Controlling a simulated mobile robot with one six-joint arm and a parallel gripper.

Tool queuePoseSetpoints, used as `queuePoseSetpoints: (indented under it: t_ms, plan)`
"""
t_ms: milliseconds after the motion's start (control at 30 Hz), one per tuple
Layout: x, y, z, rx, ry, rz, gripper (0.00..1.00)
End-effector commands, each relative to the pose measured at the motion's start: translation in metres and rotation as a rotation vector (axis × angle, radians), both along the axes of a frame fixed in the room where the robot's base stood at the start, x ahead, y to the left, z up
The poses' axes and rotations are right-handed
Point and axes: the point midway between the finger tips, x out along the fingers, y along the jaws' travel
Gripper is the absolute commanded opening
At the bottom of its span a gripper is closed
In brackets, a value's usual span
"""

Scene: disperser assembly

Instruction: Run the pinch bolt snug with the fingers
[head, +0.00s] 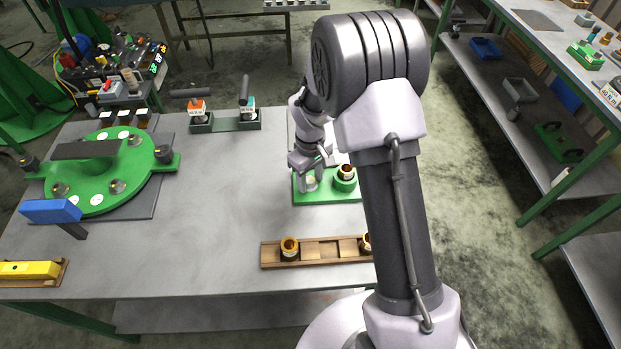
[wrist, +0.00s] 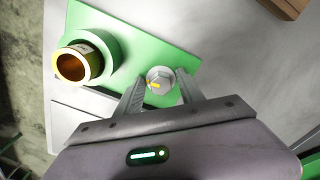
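The pinch bolt (wrist: 160,79) shows in the wrist view as a pale round head with a yellow mark. It stands on a green base plate (wrist: 135,28), which is on the table in the head view (head: 328,197). My gripper (wrist: 161,76) has one finger on each side of the bolt head, very close to it. I cannot tell whether the fingers touch it. In the head view my gripper (head: 311,175) points down over the plate. A green collar (wrist: 106,45) holding a brass-coloured sleeve (wrist: 72,67) sits on the same plate, beside the bolt.
A wooden tray (head: 322,250) with brass-lined parts lies in front of the plate. A green round fixture (head: 90,190) and a blue-headed tool (head: 50,211) are at the left. A small rack (head: 225,124) stands at the back. The table's middle is clear.

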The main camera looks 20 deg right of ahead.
Motion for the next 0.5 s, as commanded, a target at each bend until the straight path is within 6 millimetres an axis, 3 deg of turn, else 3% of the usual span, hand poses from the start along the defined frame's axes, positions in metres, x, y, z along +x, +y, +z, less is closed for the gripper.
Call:
queuePoseSetpoints:
  t_ms: [33, 200, 367, 500]
  plan:
    - [0.0, 0.0, 0.0001, 0.0, 0.0, 0.0, 0.33]
    - [0.0, 0.0, 0.0002, 0.0, 0.0, 0.0, 0.0]
    - [-0.0001, 0.0002, 0.0, 0.0, 0.0, -0.033, 0.0]
    - [-0.0004, 0.0012, -0.0005, 0.0, 0.0, -0.218, 0.0]
